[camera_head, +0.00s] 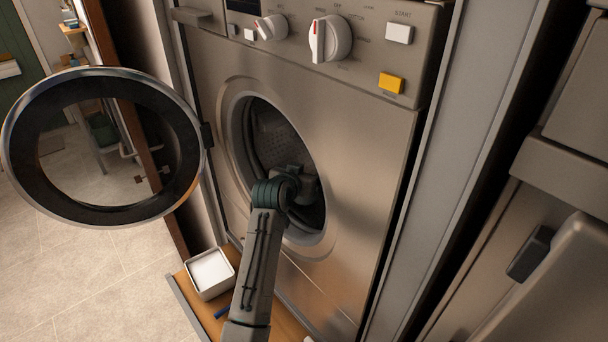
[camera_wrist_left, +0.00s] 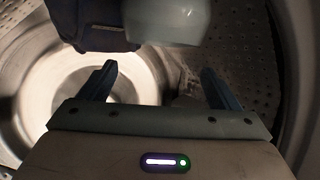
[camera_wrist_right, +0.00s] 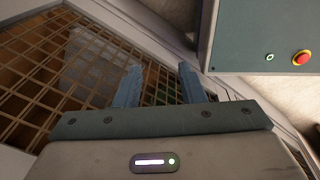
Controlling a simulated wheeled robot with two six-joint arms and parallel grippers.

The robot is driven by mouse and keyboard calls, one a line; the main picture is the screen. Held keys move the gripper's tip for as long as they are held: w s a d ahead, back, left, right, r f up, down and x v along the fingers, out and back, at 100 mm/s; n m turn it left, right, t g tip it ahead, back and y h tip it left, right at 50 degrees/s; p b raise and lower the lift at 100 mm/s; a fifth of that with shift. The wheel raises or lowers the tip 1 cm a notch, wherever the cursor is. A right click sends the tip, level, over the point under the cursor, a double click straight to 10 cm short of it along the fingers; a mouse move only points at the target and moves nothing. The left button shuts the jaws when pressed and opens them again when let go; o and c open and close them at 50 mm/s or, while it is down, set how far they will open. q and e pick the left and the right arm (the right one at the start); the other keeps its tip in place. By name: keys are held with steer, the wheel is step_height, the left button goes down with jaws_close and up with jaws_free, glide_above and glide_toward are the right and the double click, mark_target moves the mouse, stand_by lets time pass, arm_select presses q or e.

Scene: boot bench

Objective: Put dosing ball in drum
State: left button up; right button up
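The washing machine's drum (camera_head: 270,135) is open, and my left arm reaches through its round opening. The drum's perforated metal wall (camera_wrist_left: 260,75) fills much of the left wrist view. My left gripper (camera_wrist_left: 159,67) is inside with its fingers wide apart and nothing between them. A pale, smooth, rounded thing (camera_wrist_left: 165,20), perhaps the dosing ball, is just beyond the fingertips, cut off by the top edge. In the head view my wrist hides that gripper and the pale thing. My right gripper (camera_wrist_right: 160,67) is open and empty, away from the machine.
The round door (camera_head: 22,150) stands swung open to the left. A dark blue thing (camera_wrist_left: 95,30) is beside the pale one. A white-filled box (camera_head: 210,273) stands on a wooden board (camera_head: 197,308) below the machine. A wire grid (camera_wrist_right: 40,75) lies under my right gripper.

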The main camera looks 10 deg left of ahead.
arm_select(q)
steer(key=shift+o, duration=0.2)
steer(key=shift+s, duration=0.25)
steer(key=b+v, duration=0.4)
steer(key=v, duration=0.6)
steer(key=shift+r, duration=0.2)
steer(key=shift+s, duration=0.1)
steer(key=shift+f, duration=0.1)
